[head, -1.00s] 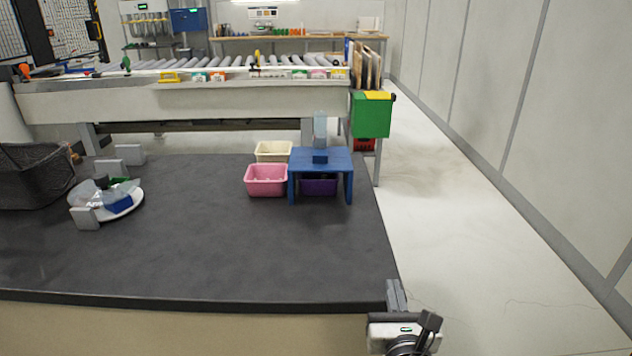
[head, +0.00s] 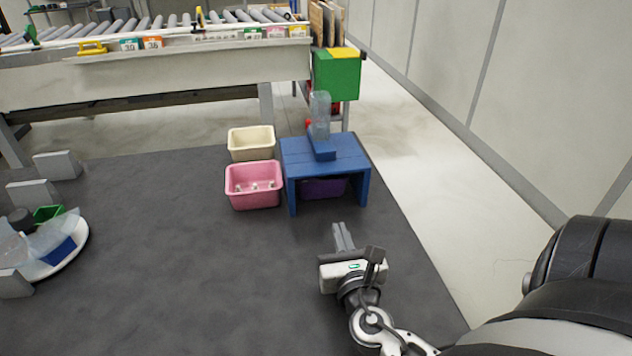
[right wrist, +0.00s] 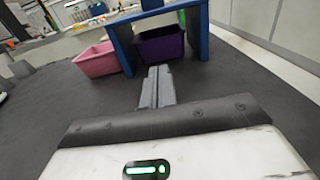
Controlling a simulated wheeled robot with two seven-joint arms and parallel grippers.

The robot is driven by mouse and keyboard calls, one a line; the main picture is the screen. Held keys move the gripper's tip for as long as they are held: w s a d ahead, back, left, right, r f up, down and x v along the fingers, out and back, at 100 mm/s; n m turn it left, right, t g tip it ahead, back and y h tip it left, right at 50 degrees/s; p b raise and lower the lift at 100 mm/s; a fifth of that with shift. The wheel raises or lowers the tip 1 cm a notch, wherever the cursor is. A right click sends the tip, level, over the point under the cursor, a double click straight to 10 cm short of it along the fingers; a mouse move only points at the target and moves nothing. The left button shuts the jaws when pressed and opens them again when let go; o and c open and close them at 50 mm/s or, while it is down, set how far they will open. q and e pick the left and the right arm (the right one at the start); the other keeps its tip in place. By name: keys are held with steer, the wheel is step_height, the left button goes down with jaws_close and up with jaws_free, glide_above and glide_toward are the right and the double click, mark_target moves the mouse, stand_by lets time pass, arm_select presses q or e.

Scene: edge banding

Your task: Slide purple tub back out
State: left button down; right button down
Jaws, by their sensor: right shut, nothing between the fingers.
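The purple tub (head: 323,187) sits under the blue stand (head: 326,152), between its legs, and is mostly hidden by the stand's top in the head view. In the right wrist view the purple tub (right wrist: 160,45) shows its front wall and rim under the blue stand (right wrist: 200,30). My right gripper (head: 343,236) is in front of the stand, over the dark table, with its fingers together and empty. In the right wrist view the fingertips (right wrist: 157,72) point toward the tub and appear short of it. My left gripper is not in view.
A pink tub (head: 254,186) with small items stands just left of the stand, and a cream tub (head: 251,142) behind it. A clear bottle-like object (head: 320,115) stands on the stand. A white plate (head: 75,244) with objects is at left. The middle of the table (head: 180,260) is clear.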

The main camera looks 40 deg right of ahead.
mark_target(326, 182)
steer(key=p+x, duration=0.1)
steer(key=x, duration=1.2)
steer(key=shift+d+r, duration=0.1)
steer(key=shift+d, duration=0.1)
